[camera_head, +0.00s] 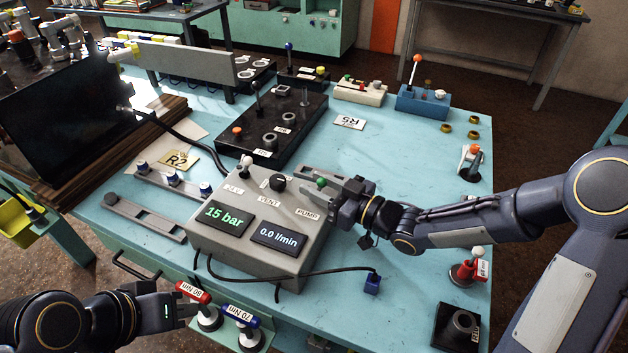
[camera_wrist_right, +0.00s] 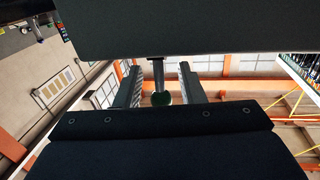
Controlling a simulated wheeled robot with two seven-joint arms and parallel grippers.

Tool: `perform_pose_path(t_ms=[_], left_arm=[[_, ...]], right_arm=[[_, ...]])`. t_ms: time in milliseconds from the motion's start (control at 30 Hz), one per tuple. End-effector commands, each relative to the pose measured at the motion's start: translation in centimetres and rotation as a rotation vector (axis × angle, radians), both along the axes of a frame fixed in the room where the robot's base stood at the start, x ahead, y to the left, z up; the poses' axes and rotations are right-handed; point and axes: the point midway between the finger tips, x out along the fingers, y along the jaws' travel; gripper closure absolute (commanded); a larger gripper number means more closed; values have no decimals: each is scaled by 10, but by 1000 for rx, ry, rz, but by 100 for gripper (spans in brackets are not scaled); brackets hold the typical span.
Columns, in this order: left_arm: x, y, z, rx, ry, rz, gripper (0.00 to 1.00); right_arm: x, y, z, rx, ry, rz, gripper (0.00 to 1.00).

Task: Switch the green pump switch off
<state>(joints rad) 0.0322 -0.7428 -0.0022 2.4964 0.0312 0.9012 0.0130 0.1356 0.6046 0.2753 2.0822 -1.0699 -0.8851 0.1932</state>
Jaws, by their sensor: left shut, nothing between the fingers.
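The green pump switch (camera_head: 320,184) is a small round green knob on top of the grey pump box (camera_head: 205,250), behind the PUMP label. My right gripper (camera_head: 311,180) reaches in from the right, its fingers apart on either side of the knob. In the right wrist view, the green knob (camera_wrist_right: 161,98) on its dark stem stands between the two fingers (camera_wrist_right: 159,84), with gaps on both sides. The box displays read 15 bar (camera_head: 226,217) and 0.0 l/min (camera_head: 279,241). My left gripper (camera_head: 180,309) is shut and empty at the lower left.
A white-knobbed lever (camera_head: 246,161) and a black VENT knob (camera_head: 278,184) share the box top. A black valve block (camera_head: 262,143) stands behind it. Red (camera_head: 193,292) and blue (camera_head: 241,316) torque tools are near my left gripper. A cable runs to a blue plug (camera_head: 372,284).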

Motion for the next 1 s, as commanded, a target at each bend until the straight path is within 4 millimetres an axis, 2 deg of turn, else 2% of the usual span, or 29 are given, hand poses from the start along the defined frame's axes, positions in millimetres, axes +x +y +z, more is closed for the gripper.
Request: perform_pose_path(t_ms=[133, 433, 700, 867, 1000], left_arm=[[0, 0, 3, 0, 0, 0, 100], [0, 0, 3, 0, 0, 0, 100], [0, 0, 3, 0, 0, 0, 100], [0, 0, -1, 0, 0, 0, 100], [0, 0, -18, 0, 0, 0, 100]], right_arm=[[7, 11, 0, -1, 0, 0, 65], [8, 12, 0, -2, 0, -2, 65], [8, 12, 0, -2, 0, -2, 100], [8, 12, -2, 2, -2, -2, 100], [8, 10, -6, 33, -15, -4, 100]])
